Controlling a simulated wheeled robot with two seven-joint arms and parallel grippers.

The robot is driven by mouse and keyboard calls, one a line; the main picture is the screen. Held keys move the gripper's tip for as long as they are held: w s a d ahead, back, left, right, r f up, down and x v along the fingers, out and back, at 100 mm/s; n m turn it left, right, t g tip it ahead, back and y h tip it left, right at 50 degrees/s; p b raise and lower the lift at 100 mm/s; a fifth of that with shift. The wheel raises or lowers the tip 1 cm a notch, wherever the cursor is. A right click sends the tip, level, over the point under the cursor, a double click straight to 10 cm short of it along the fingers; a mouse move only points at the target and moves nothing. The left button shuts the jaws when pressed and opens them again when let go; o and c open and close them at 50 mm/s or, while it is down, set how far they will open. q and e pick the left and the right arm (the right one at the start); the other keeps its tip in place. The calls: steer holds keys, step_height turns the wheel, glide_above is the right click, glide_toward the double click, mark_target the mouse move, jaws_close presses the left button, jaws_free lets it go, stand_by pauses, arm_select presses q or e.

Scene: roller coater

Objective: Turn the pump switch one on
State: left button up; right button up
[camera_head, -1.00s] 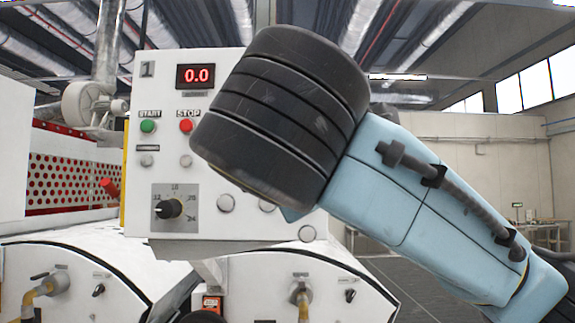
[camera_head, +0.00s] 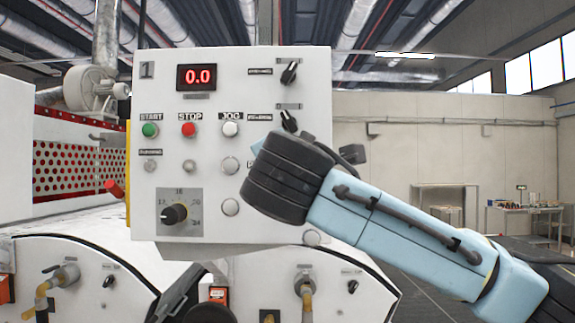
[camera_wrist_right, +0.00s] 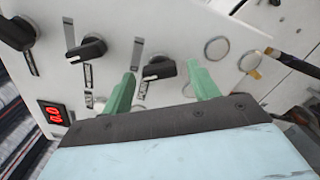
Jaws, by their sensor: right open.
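The white control panel (camera_head: 150,200) fills the middle of the head view. Two black rotary switches, an upper one (camera_head: 289,73) and a lower one (camera_head: 288,121), show at its right side. The labels are too blurred to read, so I cannot tell which is pump switch one. In the right wrist view, three black switches stand in a row: a left one (camera_wrist_right: 15,32), a middle one (camera_wrist_right: 87,50) and a right one (camera_wrist_right: 158,70). My right gripper (camera_wrist_right: 163,74) is open, its green fingers on either side of the right switch. Contact cannot be told. The head view hides its fingers.
The panel also has a red display (camera_head: 200,77) reading 0.0, a green START button (camera_head: 150,130), a red STOP button (camera_head: 188,130), a white JOG button (camera_head: 230,129) and a dial (camera_head: 174,213). My right arm covers the panel's lower right. Open floor lies right of the machine.

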steer(key=c, duration=1)
steer(key=shift+f, duration=0.1)
steer(key=shift+w+m+b, duration=0.1)
steer(key=shift+m+b, duration=3.6)
steer(key=shift+m, duration=2.2)
steer(key=shift+r, duration=0.2)
